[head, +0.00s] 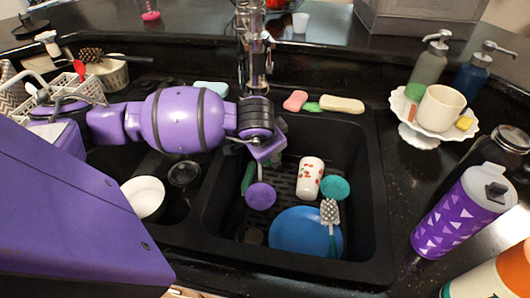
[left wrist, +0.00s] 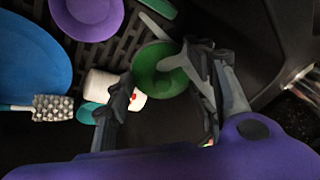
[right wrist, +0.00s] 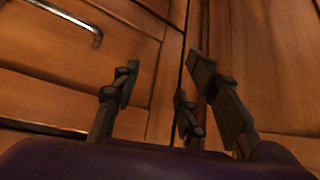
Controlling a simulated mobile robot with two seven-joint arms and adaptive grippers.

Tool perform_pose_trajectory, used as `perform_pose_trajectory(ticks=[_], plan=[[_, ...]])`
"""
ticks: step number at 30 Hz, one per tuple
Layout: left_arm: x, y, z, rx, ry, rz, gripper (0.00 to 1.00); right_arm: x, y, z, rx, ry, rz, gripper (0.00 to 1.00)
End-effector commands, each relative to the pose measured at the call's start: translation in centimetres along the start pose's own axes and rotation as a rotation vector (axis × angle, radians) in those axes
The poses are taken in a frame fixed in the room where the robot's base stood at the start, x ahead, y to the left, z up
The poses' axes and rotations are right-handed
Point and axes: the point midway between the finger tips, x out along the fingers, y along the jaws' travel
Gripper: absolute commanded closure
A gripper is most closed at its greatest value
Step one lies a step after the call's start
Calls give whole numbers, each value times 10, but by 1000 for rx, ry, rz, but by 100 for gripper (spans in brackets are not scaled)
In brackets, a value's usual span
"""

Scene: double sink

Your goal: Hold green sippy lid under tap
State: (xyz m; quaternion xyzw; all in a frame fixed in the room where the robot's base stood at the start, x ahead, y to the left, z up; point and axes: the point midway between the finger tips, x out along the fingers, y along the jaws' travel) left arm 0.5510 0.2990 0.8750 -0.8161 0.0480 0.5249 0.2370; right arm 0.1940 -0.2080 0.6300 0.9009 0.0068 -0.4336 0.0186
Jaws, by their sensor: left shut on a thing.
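The green sippy lid (left wrist: 150,70) is round and sits between the fingers of my left gripper (left wrist: 160,78) in the left wrist view. The fingers are shut on it, over the right sink basin. In the head view my left gripper (head: 268,152) is at the back left of that basin, below and in front of the chrome tap (head: 252,45); the lid is hidden or cannot be made out there. A shiny patch at the right edge of the left wrist view may be the tap or water. My right gripper (right wrist: 165,85) is open and empty, facing wooden cabinet fronts.
A white bowl (head: 143,196) is in the left basin. Bottles and a white stand (head: 425,135) crowd the right counter.

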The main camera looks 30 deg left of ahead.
Motion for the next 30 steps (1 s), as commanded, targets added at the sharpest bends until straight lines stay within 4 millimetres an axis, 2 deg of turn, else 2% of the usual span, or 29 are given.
perform_pose_trajectory(ticks=[30], plan=[[0, -6, 6, 0, 0, 0, 67, 2, 0, 8, 0, -11, -1, 60]])
